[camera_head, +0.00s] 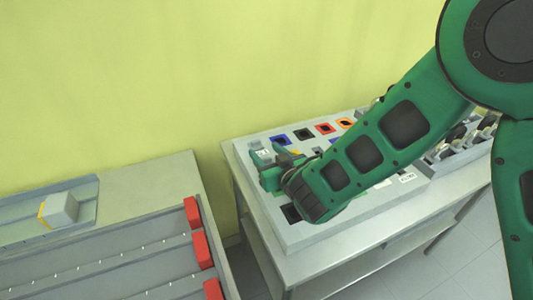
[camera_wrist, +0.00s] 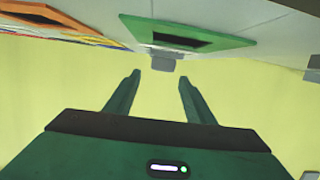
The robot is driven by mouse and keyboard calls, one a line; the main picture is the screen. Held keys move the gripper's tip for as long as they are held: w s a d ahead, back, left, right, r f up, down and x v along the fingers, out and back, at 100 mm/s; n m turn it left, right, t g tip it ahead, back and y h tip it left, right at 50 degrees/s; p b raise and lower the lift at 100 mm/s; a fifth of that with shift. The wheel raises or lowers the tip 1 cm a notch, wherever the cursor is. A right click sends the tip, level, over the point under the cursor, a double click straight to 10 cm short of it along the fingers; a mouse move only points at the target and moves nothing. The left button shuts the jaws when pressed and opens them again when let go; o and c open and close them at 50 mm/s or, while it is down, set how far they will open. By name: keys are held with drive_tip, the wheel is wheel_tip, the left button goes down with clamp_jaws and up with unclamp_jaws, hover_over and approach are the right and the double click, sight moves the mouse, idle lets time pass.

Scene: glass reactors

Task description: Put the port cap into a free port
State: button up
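A grey port panel (camera_head: 315,235) lies on a metal table, with blue (camera_head: 280,140), black (camera_head: 303,134), red (camera_head: 325,128) and orange (camera_head: 346,123) framed ports in its back row. My gripper (camera_head: 272,163) is over the panel's left part; its green fingers also show spread apart in the wrist view (camera_wrist: 158,80). Just beyond them is a green framed port (camera_wrist: 185,38) with a black opening. A small grey piece (camera_wrist: 163,65) shows at its edge, between the fingertips' lines; I cannot tell if it is the port cap. My arm hides the panel's middle.
A black port (camera_head: 291,213) shows near the panel's front left. Left of a gap stands a metal bench with trays, red blocks (camera_head: 203,249) and a grey block with a yellow edge (camera_head: 60,210). Dark-topped items (camera_head: 455,138) stand right of the panel. A yellow wall is behind.

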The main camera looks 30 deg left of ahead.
drive_tip(key=shift+s+d+f+g, duration=0.15)
drive_tip(key=shift+s+f, duration=0.2)
drive_tip(key=shift+f, duration=0.35)
drive_tip(key=shift+s+d+f+g, duration=0.15)
drive_tip(key=shift+s+f, duration=0.2)
drive_tip(key=shift+f, duration=0.35)
drive_tip(key=shift+s+d+r, duration=0.1)
drive_tip(key=shift+s+d, duration=0.1)
drive_tip(key=shift+s, duration=0.1)
drive_tip(key=shift+d, duration=0.35)
drive_tip(key=s+d+r, duration=0.4)
drive_tip(key=d+r, duration=0.1)
drive_tip(key=d, duration=0.1)
drive_tip(key=shift+d+r, duration=0.25)
wheel_tip(320, 180, up, 8)
drive_tip(key=shift+s, duration=0.1)
